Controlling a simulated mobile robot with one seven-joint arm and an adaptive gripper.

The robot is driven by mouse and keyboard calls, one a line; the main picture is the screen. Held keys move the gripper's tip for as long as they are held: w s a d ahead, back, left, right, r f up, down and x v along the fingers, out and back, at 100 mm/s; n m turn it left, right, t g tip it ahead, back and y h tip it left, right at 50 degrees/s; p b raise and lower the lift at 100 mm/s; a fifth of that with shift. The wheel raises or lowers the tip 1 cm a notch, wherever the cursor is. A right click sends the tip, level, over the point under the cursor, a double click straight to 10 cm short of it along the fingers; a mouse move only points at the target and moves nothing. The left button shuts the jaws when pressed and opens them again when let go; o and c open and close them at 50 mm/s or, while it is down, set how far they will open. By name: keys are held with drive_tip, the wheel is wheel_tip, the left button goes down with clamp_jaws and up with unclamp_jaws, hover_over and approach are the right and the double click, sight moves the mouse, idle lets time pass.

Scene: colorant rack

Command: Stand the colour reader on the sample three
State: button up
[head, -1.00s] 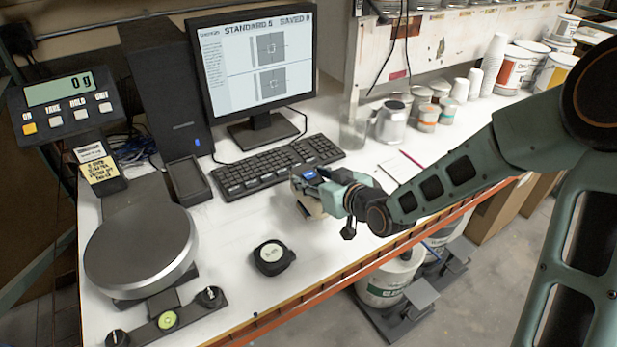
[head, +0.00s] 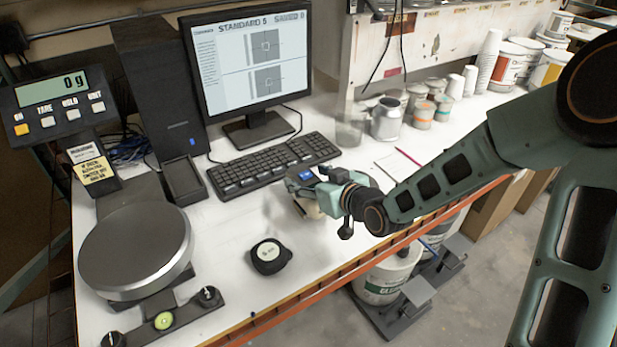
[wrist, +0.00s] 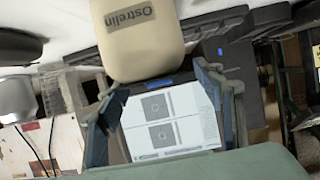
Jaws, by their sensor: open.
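The colour reader, a rounded cream device marked "Ostrelin" (wrist: 140,38), shows large in the wrist view, with a blue patch at its near end. In the head view, it is partly hidden at my gripper (head: 322,183), over the white bench in front of the keyboard; its blue display (head: 306,175) faces up. My gripper's fingers (wrist: 155,98) are apart, one on each side of the reader's near end. I cannot tell whether they touch it, or whether it rests on the bench. I cannot make out which thing is sample three.
A scale (head: 137,250) stands farther left. Behind are a keyboard (head: 272,166) and monitor (head: 250,62). A metal can (head: 386,120), small tins and a paper stand behind right.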

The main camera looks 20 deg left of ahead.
drive_tip(key=v, duration=1.2)
